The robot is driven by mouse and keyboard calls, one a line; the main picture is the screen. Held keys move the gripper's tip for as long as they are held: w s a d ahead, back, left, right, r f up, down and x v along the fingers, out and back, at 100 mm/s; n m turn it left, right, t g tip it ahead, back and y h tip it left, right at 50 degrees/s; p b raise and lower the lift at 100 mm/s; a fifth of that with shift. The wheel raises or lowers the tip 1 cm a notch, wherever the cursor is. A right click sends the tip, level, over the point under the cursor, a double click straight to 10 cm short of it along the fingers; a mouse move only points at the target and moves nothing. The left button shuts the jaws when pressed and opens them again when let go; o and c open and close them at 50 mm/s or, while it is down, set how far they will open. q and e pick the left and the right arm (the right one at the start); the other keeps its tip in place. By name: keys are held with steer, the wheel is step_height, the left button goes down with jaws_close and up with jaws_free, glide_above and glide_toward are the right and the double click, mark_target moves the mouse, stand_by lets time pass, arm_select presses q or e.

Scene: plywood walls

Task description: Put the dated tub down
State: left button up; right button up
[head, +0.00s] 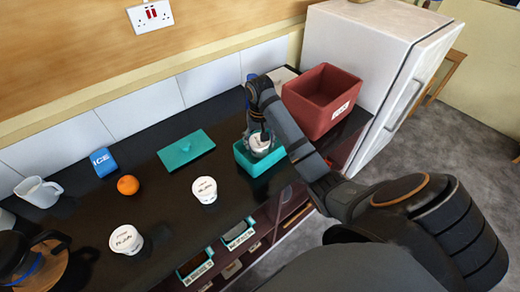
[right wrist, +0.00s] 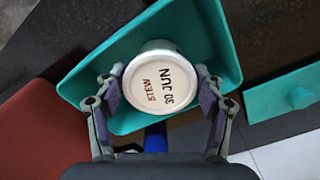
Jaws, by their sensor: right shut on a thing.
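My right gripper (head: 259,132) is shut on a white round tub (head: 260,147). In the right wrist view the tub's lid (right wrist: 152,82) reads "STEW" and "30 JUN", with a gripper finger on either side. The tub is over or inside the open teal box (head: 262,169); whether it touches the floor of the box cannot be told. The box also shows around the tub in the right wrist view (right wrist: 85,82). Two more white tubs with writing stand on the counter, one in the middle (head: 204,189) and one at the front left (head: 126,240). My left gripper is out of view.
A teal lid (head: 187,149) lies left of the box. A red bin (head: 318,105) stands close behind it, near the white fridge (head: 365,60). An orange (head: 128,185), blue ICE block (head: 102,162), jug (head: 38,191) and coffee pot (head: 35,258) are at left.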

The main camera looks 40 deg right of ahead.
mark_target(260, 144)
step_height(260, 144, down, 3)
steer(key=shift+s+a+r, duration=0.1)
steer(key=shift+s, duration=0.05)
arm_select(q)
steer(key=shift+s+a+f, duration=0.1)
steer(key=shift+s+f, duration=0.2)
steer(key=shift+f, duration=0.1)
arm_select(e)
steer(key=shift+f, duration=0.2)
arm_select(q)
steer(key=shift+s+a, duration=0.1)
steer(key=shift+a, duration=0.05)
arm_select(e)
steer(key=o, duration=1.3)
steer(key=shift+o, duration=0.2)
steer(key=shift+f, duration=0.1)
